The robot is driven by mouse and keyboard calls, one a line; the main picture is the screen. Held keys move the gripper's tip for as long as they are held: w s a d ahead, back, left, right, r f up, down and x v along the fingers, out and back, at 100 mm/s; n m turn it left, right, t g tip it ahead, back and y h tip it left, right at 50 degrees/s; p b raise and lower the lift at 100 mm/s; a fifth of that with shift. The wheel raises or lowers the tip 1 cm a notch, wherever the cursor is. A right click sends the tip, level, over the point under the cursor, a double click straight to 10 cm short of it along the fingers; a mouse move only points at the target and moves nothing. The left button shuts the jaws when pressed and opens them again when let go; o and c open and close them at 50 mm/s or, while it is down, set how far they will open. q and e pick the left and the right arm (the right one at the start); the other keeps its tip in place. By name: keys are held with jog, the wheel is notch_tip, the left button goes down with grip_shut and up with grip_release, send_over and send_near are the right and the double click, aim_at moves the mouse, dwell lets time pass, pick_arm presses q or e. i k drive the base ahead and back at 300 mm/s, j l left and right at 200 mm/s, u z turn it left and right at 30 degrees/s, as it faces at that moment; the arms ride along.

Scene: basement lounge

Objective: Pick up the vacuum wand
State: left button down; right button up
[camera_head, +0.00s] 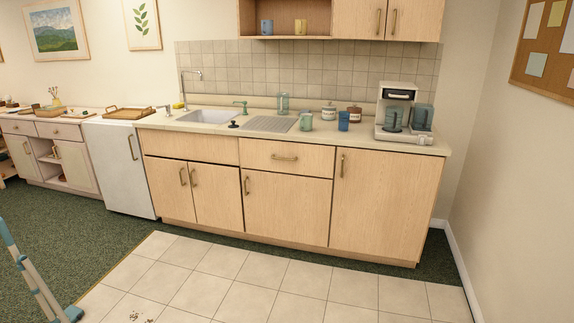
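A blue and pale grey stick-like thing, which looks like the vacuum wand (36,283), leans at the lower left edge of the head view. Its upper end is cut off by the left edge, and its blue foot is partly cut off at the bottom. It is tilted, with the lower end to the right, by the corner of the tiled floor. Neither of my grippers is in view, so nothing shows of how they stand relative to the wand.
Small dark crumbs lie on the tiles near the bottom left. Dark green carpet (95,235) covers the left side. A white fridge (118,168) and the right wall bound the area.

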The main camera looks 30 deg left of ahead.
aim_at(73, 313)
jog(key=u, duration=2.6)
jog(key=i+j+u, duration=0.2)
jog(key=i, duration=0.9)
jog(key=l, duration=0.1)
